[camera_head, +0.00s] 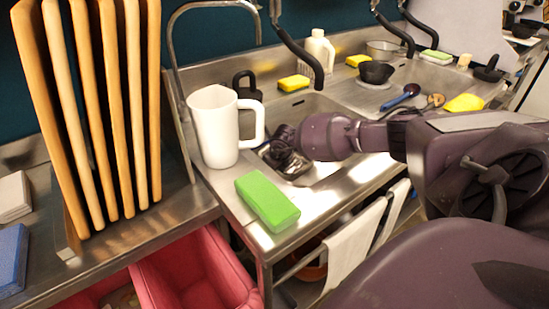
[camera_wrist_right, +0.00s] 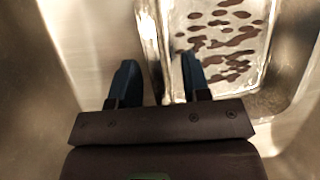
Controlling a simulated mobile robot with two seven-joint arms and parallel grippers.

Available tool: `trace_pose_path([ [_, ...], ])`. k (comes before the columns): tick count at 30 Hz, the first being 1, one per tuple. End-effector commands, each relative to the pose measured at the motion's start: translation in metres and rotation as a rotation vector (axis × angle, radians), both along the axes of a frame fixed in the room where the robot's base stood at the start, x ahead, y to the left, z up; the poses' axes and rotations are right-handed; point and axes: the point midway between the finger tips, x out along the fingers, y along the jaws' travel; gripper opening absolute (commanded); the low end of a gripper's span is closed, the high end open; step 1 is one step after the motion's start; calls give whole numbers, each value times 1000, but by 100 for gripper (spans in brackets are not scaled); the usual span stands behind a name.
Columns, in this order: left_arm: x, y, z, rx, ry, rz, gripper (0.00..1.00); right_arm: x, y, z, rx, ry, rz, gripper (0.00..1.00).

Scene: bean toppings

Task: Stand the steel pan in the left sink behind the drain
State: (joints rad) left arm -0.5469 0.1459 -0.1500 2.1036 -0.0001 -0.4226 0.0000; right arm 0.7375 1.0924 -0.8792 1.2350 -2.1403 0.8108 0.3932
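The steel pan (camera_wrist_right: 265,92) lies in the left sink (camera_head: 329,107), its shiny floor dotted with several brown bean-like spots. In the right wrist view my right gripper (camera_wrist_right: 158,65) is open, its two dark fingers apart. The near-left wall of the pan runs up between the fingers; I cannot tell whether they touch it. In the head view my right gripper (camera_head: 283,156) reaches down into the sink's left front part and hides most of the pan. The drain is not clearly visible. My left gripper is out of view.
A white pitcher (camera_head: 213,128) and a green sponge (camera_head: 267,202) stand on the counter left of the sink. Wooden boards (camera_head: 100,110) stand farther left. The sink's back part looks clear.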

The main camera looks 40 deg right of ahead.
Motion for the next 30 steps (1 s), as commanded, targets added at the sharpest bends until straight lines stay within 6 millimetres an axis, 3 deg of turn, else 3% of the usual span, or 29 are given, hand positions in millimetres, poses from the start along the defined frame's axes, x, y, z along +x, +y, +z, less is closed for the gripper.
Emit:
trace_pose_path([
  [8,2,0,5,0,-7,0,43,-2,1,9,0,-2,1,43],
  [21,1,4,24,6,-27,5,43,-30,9,79,0,-5,2,43],
  [30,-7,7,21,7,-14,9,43,-41,12,98,0,0,0,43],
])
